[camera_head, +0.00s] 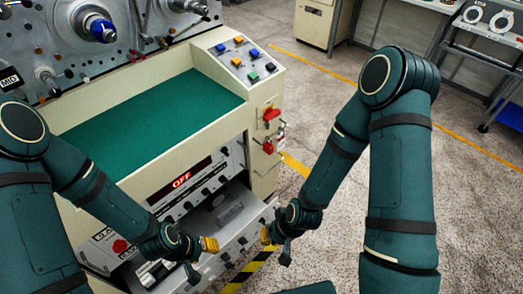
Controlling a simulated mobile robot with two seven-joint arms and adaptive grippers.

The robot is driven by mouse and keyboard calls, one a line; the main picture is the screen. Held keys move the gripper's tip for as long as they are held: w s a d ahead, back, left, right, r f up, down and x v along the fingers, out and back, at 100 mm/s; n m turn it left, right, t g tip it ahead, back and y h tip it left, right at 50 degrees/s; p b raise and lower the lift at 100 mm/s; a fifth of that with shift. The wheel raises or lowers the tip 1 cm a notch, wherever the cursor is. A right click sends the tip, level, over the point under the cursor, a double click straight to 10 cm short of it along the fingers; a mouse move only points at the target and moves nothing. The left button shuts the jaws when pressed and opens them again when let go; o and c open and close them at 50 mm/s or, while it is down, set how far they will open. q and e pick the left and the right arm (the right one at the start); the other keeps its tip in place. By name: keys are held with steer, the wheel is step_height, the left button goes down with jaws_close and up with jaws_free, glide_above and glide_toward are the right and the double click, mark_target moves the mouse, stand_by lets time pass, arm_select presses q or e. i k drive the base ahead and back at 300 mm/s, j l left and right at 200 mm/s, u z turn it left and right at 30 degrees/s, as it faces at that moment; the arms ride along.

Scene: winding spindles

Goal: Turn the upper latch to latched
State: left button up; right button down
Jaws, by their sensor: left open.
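Two red-handled fittings sit on the cream right side of the machine. The upper one, a red latch (271,114), is near the top of that side; whether it is latched cannot be told. A lower red piece (268,147) hangs below it by a metal part. My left gripper (202,258) is open and empty in front of the machine's lower drawer area. My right gripper (275,247) appears open and empty, to the right of the left one. Both grippers are well below the upper latch and apart from it.
The machine has a green mat (150,115), a button panel (245,58) and a red "OFF" display (181,180). An open drawer (225,215) juts out below. Spindles stand at the upper left.

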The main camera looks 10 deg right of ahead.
mark_target(224, 150)
steer(key=i+l+u, duration=0.15)
steer(key=l, duration=0.2)
steer(key=i+l+u, duration=0.2)
steer(key=l+u, duration=0.15)
steer(key=l, duration=0.3)
steer(key=i+l+u, duration=0.2)
steer(key=l, duration=0.2)
